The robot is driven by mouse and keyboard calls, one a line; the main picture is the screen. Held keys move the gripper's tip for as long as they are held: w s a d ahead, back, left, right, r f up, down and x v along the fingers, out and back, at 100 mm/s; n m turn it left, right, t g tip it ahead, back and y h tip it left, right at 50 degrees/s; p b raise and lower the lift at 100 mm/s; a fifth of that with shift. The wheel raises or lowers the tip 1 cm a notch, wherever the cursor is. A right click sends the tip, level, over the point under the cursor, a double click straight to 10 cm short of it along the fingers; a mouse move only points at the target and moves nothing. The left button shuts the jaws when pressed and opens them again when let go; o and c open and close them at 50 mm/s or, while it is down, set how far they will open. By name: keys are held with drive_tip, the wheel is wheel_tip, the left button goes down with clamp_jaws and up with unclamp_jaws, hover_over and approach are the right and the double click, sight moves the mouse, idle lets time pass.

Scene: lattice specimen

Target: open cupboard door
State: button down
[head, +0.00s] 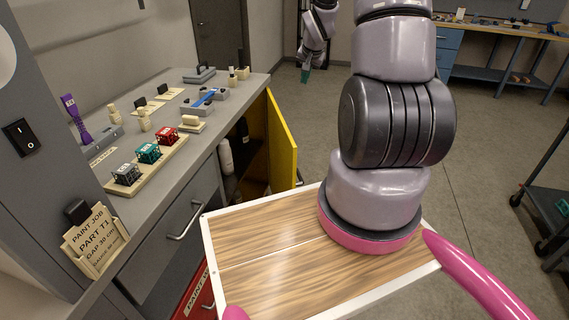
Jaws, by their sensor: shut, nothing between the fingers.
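The yellow cupboard door (283,141) stands swung open from the grey workbench, its flat inner or outer face turned towards the right. The cupboard interior (252,172) shows to its left, with a white bottle (226,156) at the opening and dark items behind it. My gripper (305,76) is beyond the door, above the floor, pointing down with greenish tips. It is shut and empty, and apart from the door.
A drawer handle (187,221) and a red drawer (196,300) are nearer me. Floor (330,125) right of the door is clear. A dark cart (545,205) stands at right.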

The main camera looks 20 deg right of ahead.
drive_tip(key=s+a+r+n, duration=0.1)
drive_tip(key=s+a+r, duration=0.15)
drive_tip(key=r, duration=0.35)
drive_tip(key=s+a+r, duration=0.2)
drive_tip(key=s+r, duration=0.1)
drive_tip(key=r, duration=0.4)
drive_tip(key=s+a+r+n+y, duration=0.1)
drive_tip(key=s+a+r, duration=0.5)
drive_tip(key=s, duration=0.3)
drive_tip(key=s+a+r+n+y, duration=0.1)
drive_tip(key=s+a+r+y, duration=0.1)
drive_tip(key=s+a+r, duration=0.55)
drive_tip(key=w+a+f+g+h, duration=0.15)
drive_tip(key=w+f, duration=0.35)
drive_tip(key=f, duration=0.7)
drive_tip(key=w+a+f+g, duration=0.3)
drive_tip(key=w+f, duration=0.2)
drive_tip(key=f, duration=0.6)
drive_tip(key=n+t+h, duration=0.2)
drive_tip(key=h, duration=0.5)
approach(289, 167)
wheel_tip(289, 167, down, 2)
drive_tip(key=w+a, duration=0.1)
drive_tip(key=a, duration=0.1)
drive_tip(key=shift+s+d+f, duration=0.1)
drive_tip(key=shift+d+f, duration=0.05)
drive_tip(key=shift+d, duration=0.95)
drive_tip(key=shift+s+d+f, duration=0.1)
drive_tip(key=shift+d+f, duration=0.1)
drive_tip(key=shift+d, duration=0.9)
